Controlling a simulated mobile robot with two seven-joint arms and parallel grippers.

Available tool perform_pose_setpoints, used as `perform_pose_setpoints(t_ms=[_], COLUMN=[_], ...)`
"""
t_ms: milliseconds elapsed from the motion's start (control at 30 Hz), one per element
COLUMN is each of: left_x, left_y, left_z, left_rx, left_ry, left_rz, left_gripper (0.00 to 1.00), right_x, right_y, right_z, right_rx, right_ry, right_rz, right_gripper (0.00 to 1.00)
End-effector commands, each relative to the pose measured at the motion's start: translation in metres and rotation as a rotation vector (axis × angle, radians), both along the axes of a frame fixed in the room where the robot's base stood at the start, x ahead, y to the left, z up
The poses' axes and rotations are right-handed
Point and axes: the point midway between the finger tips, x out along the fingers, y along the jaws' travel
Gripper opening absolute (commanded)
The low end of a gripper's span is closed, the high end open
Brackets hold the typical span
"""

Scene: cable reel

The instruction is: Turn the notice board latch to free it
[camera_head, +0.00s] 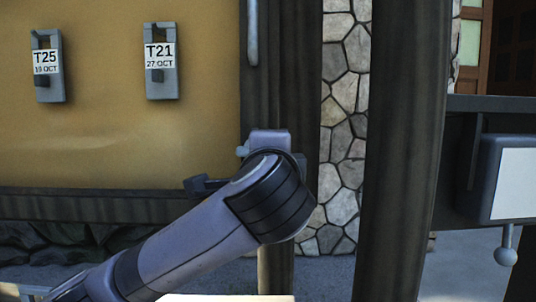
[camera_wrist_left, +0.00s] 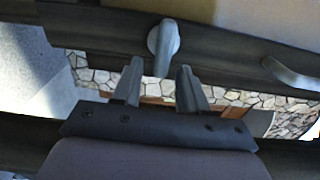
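The notice board (camera_head: 130,125) is a yellow panel in a dark wooden frame at the left of the head view. The latch (camera_wrist_left: 163,42) is a grey, rounded lever on the dark frame in the left wrist view. It lies just beyond and between the fingertips of my left gripper (camera_wrist_left: 160,74). The gripper is open, its two dark fingers apart, with nothing held. I cannot tell whether a finger touches the latch. In the head view my left arm hides most of this spot; a small pale knob (camera_head: 242,151) shows beside my wrist. My right gripper is not in view.
Two grey tag holders, T25 (camera_head: 48,65) and T21 (camera_head: 161,60), hang on the board. A grey bar handle (camera_wrist_left: 290,73) is on the frame right of the latch in the wrist view. A thick dark post (camera_head: 402,150) and a grey box (camera_head: 510,180) stand to the right.

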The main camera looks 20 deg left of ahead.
Motion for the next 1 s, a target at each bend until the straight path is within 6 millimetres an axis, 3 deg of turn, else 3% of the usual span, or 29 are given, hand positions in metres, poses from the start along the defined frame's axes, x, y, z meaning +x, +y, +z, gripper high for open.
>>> perform_pose_setpoints(t_ms=[167, 433, 600, 1000], left_x=[-0.005, -0.047, -0.062, -0.069], left_y=[-0.002, -0.015, -0.02, -0.02], left_z=[0.0, -0.001, 0.0, 0.0], left_rx=[-0.002, -0.002, -0.001, 0.0], left_ry=[-0.001, -0.004, 0.0, 0.0], left_rz=[-0.001, -0.006, -0.005, 0.0], left_gripper=[0.43, 0.43, 0.43, 0.43], right_x=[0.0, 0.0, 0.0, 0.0], right_y=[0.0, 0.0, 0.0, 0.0], right_z=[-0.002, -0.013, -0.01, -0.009], right_rx=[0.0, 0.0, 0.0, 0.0], right_ry=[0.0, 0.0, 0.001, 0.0], right_rz=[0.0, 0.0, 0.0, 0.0], right_gripper=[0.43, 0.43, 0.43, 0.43])
